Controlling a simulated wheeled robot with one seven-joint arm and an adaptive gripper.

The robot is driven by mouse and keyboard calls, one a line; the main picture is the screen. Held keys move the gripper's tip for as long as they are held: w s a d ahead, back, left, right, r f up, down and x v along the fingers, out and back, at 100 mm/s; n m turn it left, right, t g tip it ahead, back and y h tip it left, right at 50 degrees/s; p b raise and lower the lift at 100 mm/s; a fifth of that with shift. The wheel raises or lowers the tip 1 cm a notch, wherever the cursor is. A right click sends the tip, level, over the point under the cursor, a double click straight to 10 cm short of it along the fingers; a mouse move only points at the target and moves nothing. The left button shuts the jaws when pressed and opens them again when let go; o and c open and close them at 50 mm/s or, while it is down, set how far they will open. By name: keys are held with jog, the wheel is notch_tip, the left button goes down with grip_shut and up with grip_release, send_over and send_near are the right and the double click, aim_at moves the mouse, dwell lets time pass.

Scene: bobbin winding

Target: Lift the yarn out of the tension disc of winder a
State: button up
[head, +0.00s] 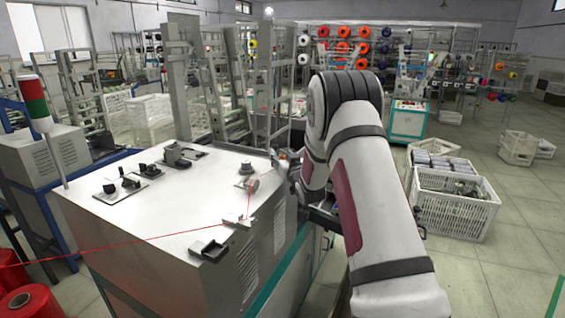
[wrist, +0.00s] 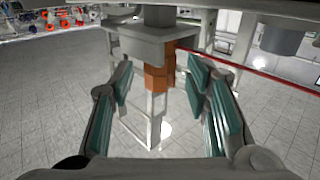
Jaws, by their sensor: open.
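The winder (head: 170,225) is a grey cabinet with a white top. Red yarn (head: 130,245) crosses the top from the lower left to a small guide near the front right edge, then rises to a small round disc-like part (head: 252,185). I cannot tell for certain which fitting is the tension disc. In the wrist view my gripper (wrist: 161,82) is open, with teal pads on either side of an orange-brown faceted part (wrist: 157,78) under a grey block. Red yarn (wrist: 265,73) runs from beside this part to the right. My arm hides the gripper in the head view.
Dark fittings (head: 125,185) and a small open box (head: 208,250) sit on the winder top. Red yarn cones (head: 30,302) stand at lower left. A signal lamp (head: 35,105) rises at left. White crates (head: 452,200) stand on the floor at right.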

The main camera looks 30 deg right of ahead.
jog(key=c, duration=0.9)
jog(key=shift+c, duration=0.2)
